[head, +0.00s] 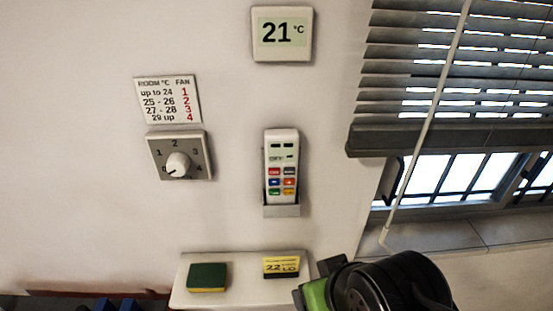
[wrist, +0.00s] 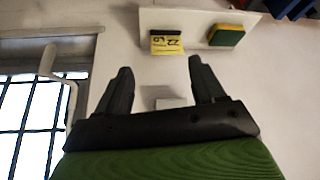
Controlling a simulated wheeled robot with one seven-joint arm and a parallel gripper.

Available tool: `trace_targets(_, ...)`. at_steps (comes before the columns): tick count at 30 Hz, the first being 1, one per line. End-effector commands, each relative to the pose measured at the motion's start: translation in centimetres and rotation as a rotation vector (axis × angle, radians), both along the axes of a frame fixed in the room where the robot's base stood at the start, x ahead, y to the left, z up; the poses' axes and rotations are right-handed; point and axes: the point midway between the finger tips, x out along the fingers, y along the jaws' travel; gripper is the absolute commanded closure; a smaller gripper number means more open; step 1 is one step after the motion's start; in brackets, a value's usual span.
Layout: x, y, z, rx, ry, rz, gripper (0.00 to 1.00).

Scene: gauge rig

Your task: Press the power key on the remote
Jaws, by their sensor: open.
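The white remote (head: 281,150) stands upright in a grey wall holder (head: 281,211). Its front has a small display and rows of coloured keys; the key markings are too small to read, so I cannot tell which is the power key. My gripper (wrist: 160,70) is open and empty in the wrist view, its two dark fingers spread. A pale grey block (wrist: 172,103) shows between the fingers, possibly the holder's underside; the remote's keys are hidden there. In the head view my green and black wrist is at the bottom right, below and right of the remote.
A white shelf (head: 225,296) below the remote holds a green and yellow sponge (head: 207,278) and a yellow note block (head: 281,267). A dial (head: 178,164), a fan chart (head: 168,100) and a 21 °C display (head: 282,33) are on the wall. A blind (head: 440,75) and its wand hang right.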

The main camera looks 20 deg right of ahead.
Motion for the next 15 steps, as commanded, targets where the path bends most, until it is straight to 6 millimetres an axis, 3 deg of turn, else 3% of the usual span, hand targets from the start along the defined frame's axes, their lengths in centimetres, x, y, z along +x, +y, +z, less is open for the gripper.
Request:
trace_targets(4,0.00,0.00,0.00,0.000,0.000,0.000,0.32)
trace_targets(15,0.00,0.00,0.00,0.000,0.000,0.000,0.88)
